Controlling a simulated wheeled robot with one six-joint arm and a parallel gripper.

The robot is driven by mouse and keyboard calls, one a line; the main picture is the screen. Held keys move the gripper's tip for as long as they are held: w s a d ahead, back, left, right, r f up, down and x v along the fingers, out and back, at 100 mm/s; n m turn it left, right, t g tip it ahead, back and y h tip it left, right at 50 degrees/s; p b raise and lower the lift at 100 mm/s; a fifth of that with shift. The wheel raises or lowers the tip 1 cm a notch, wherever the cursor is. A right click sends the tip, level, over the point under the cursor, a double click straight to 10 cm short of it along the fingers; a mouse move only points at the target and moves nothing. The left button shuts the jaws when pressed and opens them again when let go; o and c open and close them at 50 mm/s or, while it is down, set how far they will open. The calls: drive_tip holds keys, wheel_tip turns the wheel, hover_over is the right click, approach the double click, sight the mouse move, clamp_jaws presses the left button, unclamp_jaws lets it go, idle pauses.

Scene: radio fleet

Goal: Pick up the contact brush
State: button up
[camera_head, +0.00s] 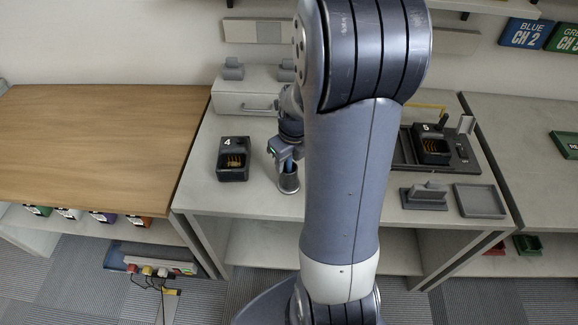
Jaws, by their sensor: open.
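A small grey cup (289,185) stands on the light worktop, just left of my arm. A short blue piece (288,164), perhaps the contact brush, stands upright at the cup's mouth; its lower part is hidden in the cup. My gripper (284,157) is directly above the cup, pointing down, with its jaws open around or beside the blue piece. I cannot tell whether the jaws touch it. My arm hides the worktop to the right of the cup.
A black charger marked 4 (233,160) stands left of the cup. A grey drawer unit (240,98) is behind. At right are a charger marked 5 (431,144), a grey holder (424,197) and an empty grey tray (479,201). A bare wooden table (95,145) lies at left.

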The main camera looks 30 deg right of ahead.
drive_tip(key=shift+c, duration=0.3)
clamp_jaws()
